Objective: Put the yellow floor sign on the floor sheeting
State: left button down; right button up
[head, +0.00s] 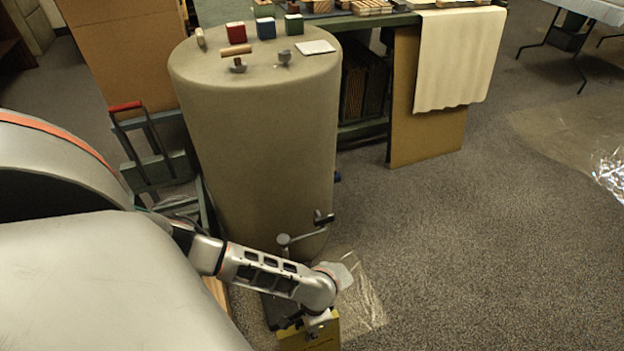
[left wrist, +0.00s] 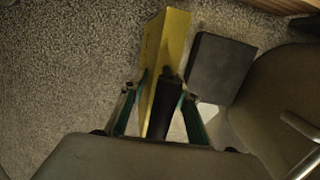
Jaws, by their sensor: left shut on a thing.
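The yellow floor sign (head: 322,338) shows at the bottom edge of the head view, partly cut off and partly hidden by my left gripper (head: 316,322). In the left wrist view the sign (left wrist: 172,40) stands between the two fingers of my left gripper (left wrist: 164,92), which is shut on it. A clear, crinkled sheet (head: 366,296) lies on the carpet beside the sign. Another clear sheet (head: 570,128) with a shiny crumpled part lies on the carpet at the far right. I cannot tell which is the floor sheeting. My right gripper is not in view.
A large beige drum (head: 258,140) with small blocks and stamps on top stands behind my left arm. A dark flat block (left wrist: 222,68) lies close to the sign. A bench with a hanging cloth (head: 458,60) stands behind. Open carpet (head: 470,240) lies to the right.

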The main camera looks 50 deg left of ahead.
pick_arm(q)
notch_tip(320, 180, down, 4)
jog(key=shift+r+b, duration=0.1)
jog(key=shift+b, duration=0.8)
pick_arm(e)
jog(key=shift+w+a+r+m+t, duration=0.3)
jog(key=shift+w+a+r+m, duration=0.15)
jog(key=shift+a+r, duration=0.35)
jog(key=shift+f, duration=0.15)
pick_arm(q)
jog(key=c, duration=1.5)
grip_release()
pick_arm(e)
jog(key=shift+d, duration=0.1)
